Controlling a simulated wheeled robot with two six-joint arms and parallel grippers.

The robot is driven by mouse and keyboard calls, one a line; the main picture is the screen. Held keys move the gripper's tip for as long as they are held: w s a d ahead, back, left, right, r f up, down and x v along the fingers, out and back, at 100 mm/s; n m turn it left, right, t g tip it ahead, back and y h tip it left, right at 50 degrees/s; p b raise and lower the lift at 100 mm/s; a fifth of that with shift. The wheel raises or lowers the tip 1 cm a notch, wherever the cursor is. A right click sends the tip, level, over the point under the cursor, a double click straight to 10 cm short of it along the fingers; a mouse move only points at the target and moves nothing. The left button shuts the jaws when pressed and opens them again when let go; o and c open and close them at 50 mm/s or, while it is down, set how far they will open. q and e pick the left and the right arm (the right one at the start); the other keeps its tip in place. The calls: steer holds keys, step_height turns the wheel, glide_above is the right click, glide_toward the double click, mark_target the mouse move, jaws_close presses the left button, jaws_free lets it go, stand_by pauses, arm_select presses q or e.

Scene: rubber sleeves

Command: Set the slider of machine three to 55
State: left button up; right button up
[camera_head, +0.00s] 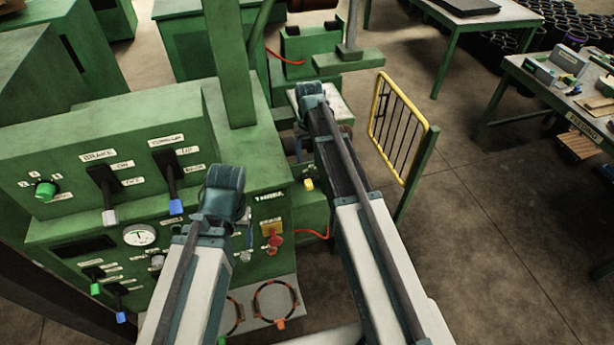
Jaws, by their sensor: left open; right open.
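A green machine (115,125) with a control panel fills the left side. A small label (269,196) on its right part seems to read THREE, but is too small to be sure. I cannot pick out a slider or any scale value. My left arm crosses the panel's right part and my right arm reaches up past the machine's right side. Both arms end at teal joints in this view. No fingertips of either gripper show. My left arm covers part of the panel behind it.
The panel has a green knob (46,190), a brake lever (104,190), a blue-tipped lever (173,182), a round gauge (140,235) and a red knob (274,241). A yellow barrier (398,128) stands right of my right arm. The floor (500,230) at right is clear.

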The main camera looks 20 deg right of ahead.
mark_target(309, 183)
steer(key=shift+s+f, duration=0.15)
step_height(309, 183, down, 14)
steer(key=b, duration=1.4)
steer(key=shift+r, duration=0.2)
jaws_close()
stand_by(0.6)
